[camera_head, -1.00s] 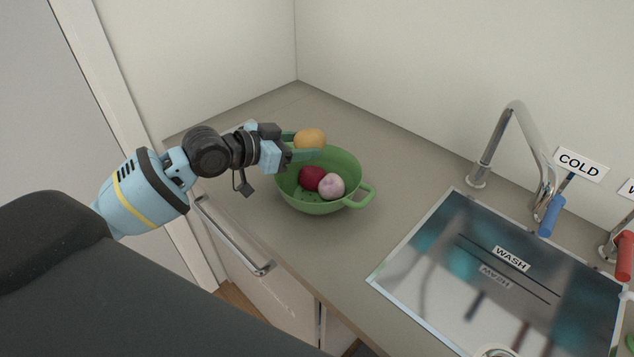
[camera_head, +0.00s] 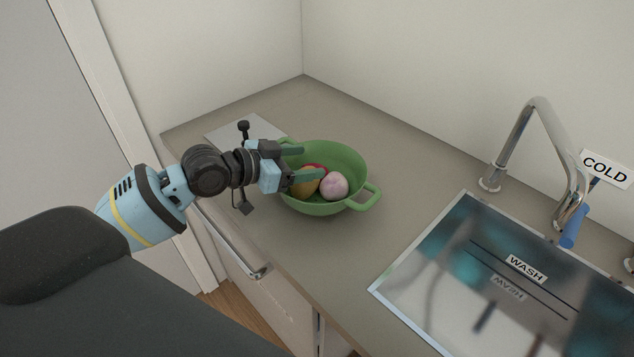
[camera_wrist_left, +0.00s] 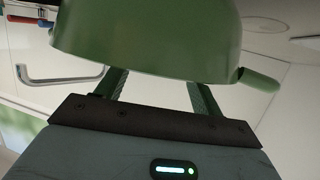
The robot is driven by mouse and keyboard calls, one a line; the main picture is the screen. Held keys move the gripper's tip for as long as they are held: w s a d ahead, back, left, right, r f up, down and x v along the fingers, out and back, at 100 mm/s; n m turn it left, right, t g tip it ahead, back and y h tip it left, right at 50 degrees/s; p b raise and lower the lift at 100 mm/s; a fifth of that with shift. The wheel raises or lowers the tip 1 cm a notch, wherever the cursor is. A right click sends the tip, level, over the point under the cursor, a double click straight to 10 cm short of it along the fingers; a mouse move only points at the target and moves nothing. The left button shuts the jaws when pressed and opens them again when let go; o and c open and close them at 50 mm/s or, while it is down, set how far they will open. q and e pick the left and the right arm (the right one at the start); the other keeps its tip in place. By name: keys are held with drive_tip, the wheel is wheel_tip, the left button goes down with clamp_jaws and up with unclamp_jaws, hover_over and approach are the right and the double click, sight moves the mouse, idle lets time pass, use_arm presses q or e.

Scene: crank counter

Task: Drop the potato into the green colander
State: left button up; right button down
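The green colander (camera_head: 352,160) stands upright on the counter in the head view; its wall (camera_wrist_left: 150,45) fills the top of the left wrist view. The orange-yellow round potato (camera_head: 306,186) lies inside it, partly behind a finger of my left gripper. A pink-white round item (camera_head: 334,186) and a red one, mostly hidden, lie beside it. My left gripper (camera_head: 308,162) is open at the colander's left side, its green fingers apart and reaching over the rim. My right gripper is not in view.
A sink (camera_head: 510,275) with a WASH label is at the right, with a faucet (camera_head: 540,130) and a COLD sign (camera_head: 605,169) behind it. A pale flat board (camera_head: 232,128) lies behind my left gripper. The counter between colander and sink is clear.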

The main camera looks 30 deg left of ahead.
use_arm(q)
drive_tip(key=shift+o, duration=0.7)
drive_tip(key=shift+s+a, duration=0.15)
drive_tip(key=shift+s, duration=0.05)
drive_tip(key=v, duration=0.5)
drive_tip(key=shift+s, duration=0.15)
drive_tip(key=shift+v, duration=1.05)
